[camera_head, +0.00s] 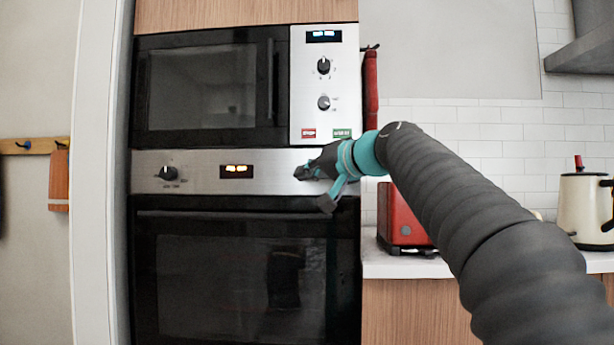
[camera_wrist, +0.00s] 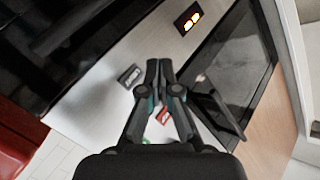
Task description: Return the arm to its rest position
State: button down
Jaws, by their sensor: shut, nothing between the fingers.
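My gripper (camera_head: 302,172) is at the right end of the oven's control panel (camera_head: 205,183), just below the microwave's control panel (camera_head: 308,75). My arm reaches it from the lower right. In the wrist view my gripper (camera_wrist: 159,70) has its fingertips together, with nothing held between them. The oven panel's lit display also shows in the wrist view (camera_wrist: 190,18). I cannot tell whether the fingertips touch the panel. The gripper hides part of the panel's right end.
The built-in oven (camera_head: 230,275) is closed, with a handle bar across its top. The microwave (camera_head: 205,85) above is closed. A red toaster (camera_head: 402,220) stands on the counter just right of the oven, and a cream kettle (camera_head: 583,208) stands farther right.

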jog(key=s+d+f+g+h+p, duration=0.1)
jog(key=s+d+f+g+h, duration=0.1)
jog(key=s+d+f, duration=0.4)
jog(key=s+d+f+g+h+p, duration=0.1)
jog(key=s+d+f+h, duration=0.4)
jog(key=s+f, duration=1.1)
jog(key=s+d+f+m+g+h+p, duration=0.1)
jog(key=s+d+f+g+h, duration=0.2)
jog(key=f, duration=1.8)
jog(key=s+d+h, duration=0.1)
jog(key=s+d, duration=0.3)
jog(key=s, duration=0.4)
jog(key=shift+s+d, duration=0.25)
jog(key=shift+s, duration=0.1)
jog(key=shift+r, duration=0.1)
